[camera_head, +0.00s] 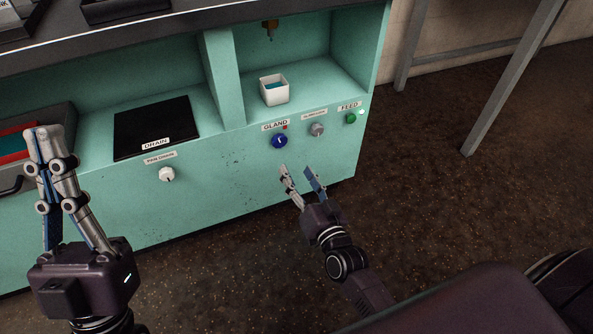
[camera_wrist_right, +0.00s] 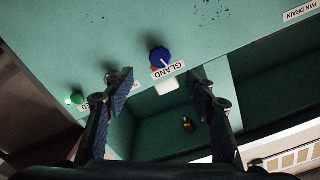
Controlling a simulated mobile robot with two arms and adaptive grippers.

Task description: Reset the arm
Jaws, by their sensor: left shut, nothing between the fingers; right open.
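My right gripper (camera_head: 300,179) is open and empty. It hangs in front of the teal cabinet (camera_head: 240,172), below the blue GLAND knob (camera_head: 280,141), and looks apart from it. In the right wrist view the two open fingers of my right gripper (camera_wrist_right: 163,90) frame the blue knob (camera_wrist_right: 159,57) and its GLAND label (camera_wrist_right: 166,70). My left gripper (camera_head: 44,132) points up at the far left, with its fingertips together and nothing between them, in front of the cabinet and a tray with red and blue contents.
A grey knob (camera_head: 317,129) and a green FEED button (camera_head: 351,118) sit right of the blue knob. A white knob (camera_head: 167,174) sits under the black drain plate (camera_head: 157,124). A white cup (camera_head: 274,90) stands in the bay below a brass nozzle (camera_head: 270,28). Open floor lies right.

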